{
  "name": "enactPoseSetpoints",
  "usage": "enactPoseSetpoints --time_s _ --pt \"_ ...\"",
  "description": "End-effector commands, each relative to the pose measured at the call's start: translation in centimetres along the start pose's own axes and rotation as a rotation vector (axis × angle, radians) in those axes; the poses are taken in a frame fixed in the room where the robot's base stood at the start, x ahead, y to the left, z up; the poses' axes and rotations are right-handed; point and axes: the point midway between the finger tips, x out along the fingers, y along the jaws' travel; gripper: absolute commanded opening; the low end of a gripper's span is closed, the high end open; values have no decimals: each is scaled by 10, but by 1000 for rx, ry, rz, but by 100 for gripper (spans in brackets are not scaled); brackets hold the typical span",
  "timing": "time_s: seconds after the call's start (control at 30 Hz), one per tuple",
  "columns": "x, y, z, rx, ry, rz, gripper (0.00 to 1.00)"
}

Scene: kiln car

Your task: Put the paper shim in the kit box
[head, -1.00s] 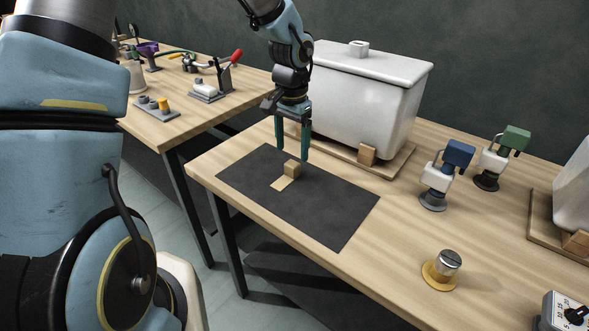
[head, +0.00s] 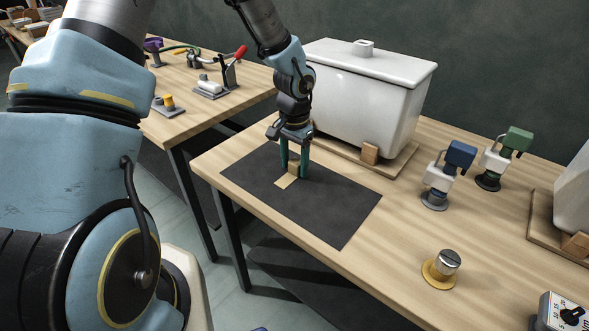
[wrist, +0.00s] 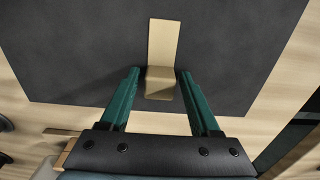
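The paper shim (head: 287,182) looks like a flat tan strip on the dark mat, with a small tan block (wrist: 160,83) at one end. The strip also shows in the wrist view (wrist: 164,42). My gripper (head: 294,174) is open and low over the mat, its two green fingers on either side of the block. In the wrist view the fingers (wrist: 159,71) show gaps to the block on both sides. Nothing is held. In the head view the fingers partly hide the block. I cannot make out a kit box in either view.
The dark mat (head: 335,212) lies on a wooden table. A white lidded tank (head: 365,95) stands close behind my gripper. Blue (head: 440,178) and green (head: 500,160) clamp-like tools and a metal knob on a brass base (head: 442,268) stand to the right. A second table (head: 200,118) is at left.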

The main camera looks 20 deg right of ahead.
Motion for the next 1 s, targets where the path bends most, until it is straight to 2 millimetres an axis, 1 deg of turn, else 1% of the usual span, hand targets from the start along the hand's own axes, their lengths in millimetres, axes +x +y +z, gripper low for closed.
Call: enactPoseSetpoints --time_s 0.03,0.07,0.53,0.87,0.97,1.0 --pt "0 0 0 0 0 0 56" --pt "0 0 0 0 0 0 53" --pt "0 0 0 0 0 0 0" --pt "-2 0 0 -1 1 0 0" --pt "-10 -1 0 -2 2 -1 0" --pt "-16 -1 -1 -2 3 -2 0"
